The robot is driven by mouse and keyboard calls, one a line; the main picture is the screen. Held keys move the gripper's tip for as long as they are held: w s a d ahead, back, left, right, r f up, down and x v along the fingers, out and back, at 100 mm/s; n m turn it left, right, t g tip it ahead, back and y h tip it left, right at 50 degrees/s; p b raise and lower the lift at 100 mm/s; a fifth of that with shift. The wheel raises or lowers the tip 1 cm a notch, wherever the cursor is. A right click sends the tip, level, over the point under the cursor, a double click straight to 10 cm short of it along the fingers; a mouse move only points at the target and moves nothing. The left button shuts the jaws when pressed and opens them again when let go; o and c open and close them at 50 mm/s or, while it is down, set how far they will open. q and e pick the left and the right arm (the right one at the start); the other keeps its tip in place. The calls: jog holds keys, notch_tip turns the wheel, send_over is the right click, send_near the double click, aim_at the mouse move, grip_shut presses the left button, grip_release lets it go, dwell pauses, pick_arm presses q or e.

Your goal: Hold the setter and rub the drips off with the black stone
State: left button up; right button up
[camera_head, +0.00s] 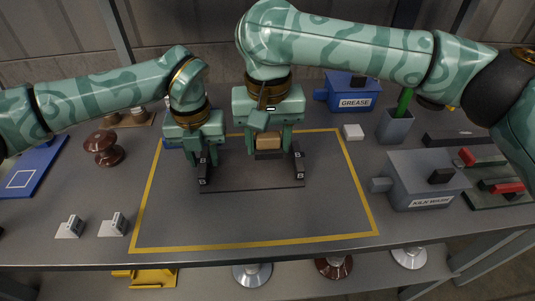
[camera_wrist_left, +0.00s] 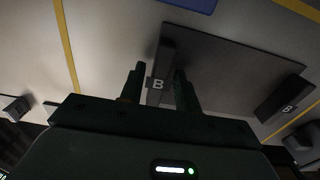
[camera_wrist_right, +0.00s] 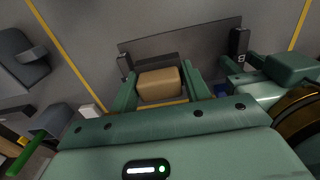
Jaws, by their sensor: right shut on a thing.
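The setter (camera_head: 250,176) is a thin dark plate on the grey mat. A dark block marked B stands at its left end (camera_head: 204,168) and another at its right end (camera_head: 298,162). My left gripper (camera_head: 205,160) is at the left block; in the left wrist view its fingers (camera_wrist_left: 160,88) straddle the block, with a gap at one finger. My right gripper (camera_head: 268,143) is shut on a tan block (camera_wrist_right: 158,85) above the plate's far side. A black piece (camera_head: 268,155), perhaps the black stone, shows under the tan block. I cannot make out any drips.
A yellow line (camera_head: 147,205) borders the mat, whose front is clear.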

pick_arm(q)
jog(key=shift+o, duration=0.4)
jog(key=shift+r, duration=0.1)
notch_tip(320, 180, up, 12)
